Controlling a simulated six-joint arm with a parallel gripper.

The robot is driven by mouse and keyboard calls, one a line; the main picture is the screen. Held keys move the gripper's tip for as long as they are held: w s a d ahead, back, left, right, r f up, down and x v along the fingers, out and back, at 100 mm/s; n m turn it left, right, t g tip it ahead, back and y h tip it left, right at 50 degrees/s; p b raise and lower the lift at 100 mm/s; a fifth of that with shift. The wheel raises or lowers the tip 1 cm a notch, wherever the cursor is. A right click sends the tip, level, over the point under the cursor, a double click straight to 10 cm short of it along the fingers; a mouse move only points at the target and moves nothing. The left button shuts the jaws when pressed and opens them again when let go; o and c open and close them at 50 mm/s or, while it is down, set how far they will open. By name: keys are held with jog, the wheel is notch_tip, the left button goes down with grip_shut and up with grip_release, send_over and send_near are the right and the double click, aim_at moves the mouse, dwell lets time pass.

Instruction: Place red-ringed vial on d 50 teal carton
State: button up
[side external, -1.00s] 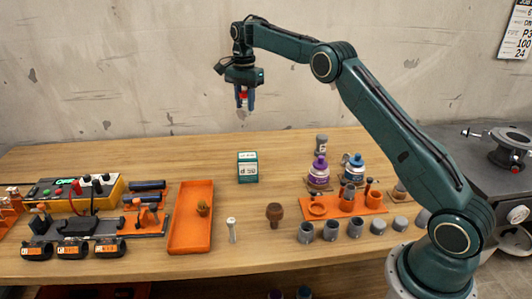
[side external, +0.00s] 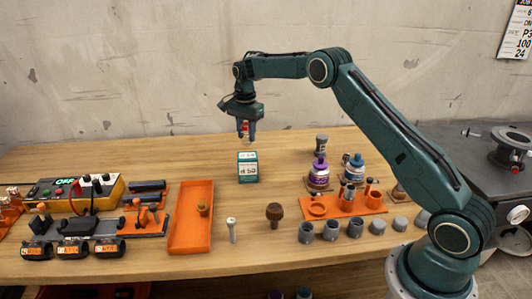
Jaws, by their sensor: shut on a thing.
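The teal and white carton marked d 50 (side external: 248,168) stands upright near the middle of the table. My gripper (side external: 246,136) points down just above the carton, with a small gap between them. It is shut on the red-ringed vial (side external: 245,127), of which only a bit of red shows between the fingers. The rest of the vial is hidden by the fingers.
An orange tray (side external: 189,245) lies left of the carton. A white peg (side external: 232,230) and a brown knob (side external: 274,212) stand in front. An orange rack (side external: 345,205), purple bottle (side external: 319,175) and several grey fittings are at the right. Table around the carton is clear.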

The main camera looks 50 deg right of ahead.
aim_at(247, 143)
jog(key=shift+f, duration=1.9)
jog(key=shift+f, duration=0.2)
jog(key=o, duration=0.9)
jog(key=shift+o, duration=0.2)
jog(key=shift+r, duration=0.1)
notch_tip(247, 143, up, 11)
jog(key=shift+r, duration=0.6)
jog(key=shift+r, duration=0.1)
